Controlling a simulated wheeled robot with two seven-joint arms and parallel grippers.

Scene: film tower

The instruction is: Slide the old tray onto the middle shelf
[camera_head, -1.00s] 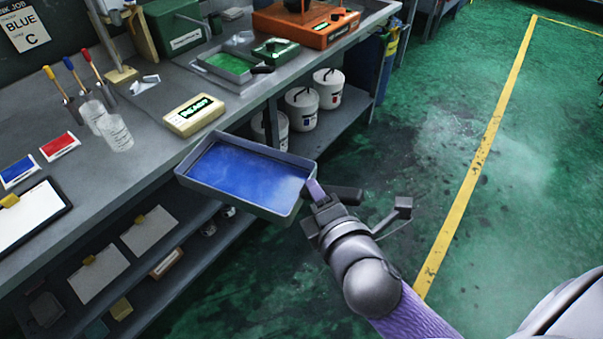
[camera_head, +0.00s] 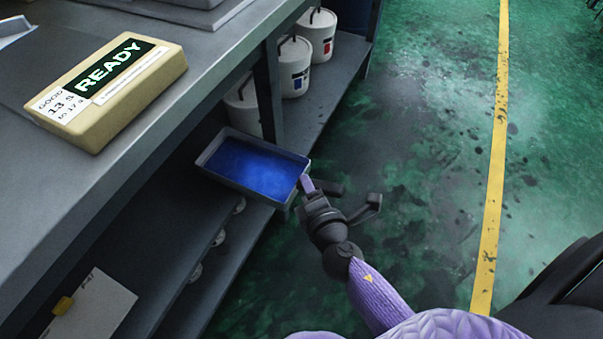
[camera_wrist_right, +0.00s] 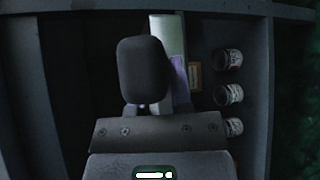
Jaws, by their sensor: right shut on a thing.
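The grey tray (camera_head: 238,189) with blue ink (camera_head: 256,168) in it shows in the head view, below the bench top's edge at the shelf opening. Its far left end is in front of the dark space under the bench. My right gripper (camera_head: 309,189) is shut on the tray's near right end, at a purple piece. The middle shelf (camera_head: 211,248) shows below and left of the tray; its inner part is dark. In the right wrist view, a dark finger covers much of the middle, and a pale strip beside it may be the tray. My left gripper is not in view.
The bench top (camera_head: 170,135) overhangs the shelves and carries a yellow READY box (camera_head: 110,88). A bench leg (camera_head: 268,95) and white buckets (camera_head: 296,68) stand behind the tray. Small jars (camera_wrist_right: 229,95) line the shelf.

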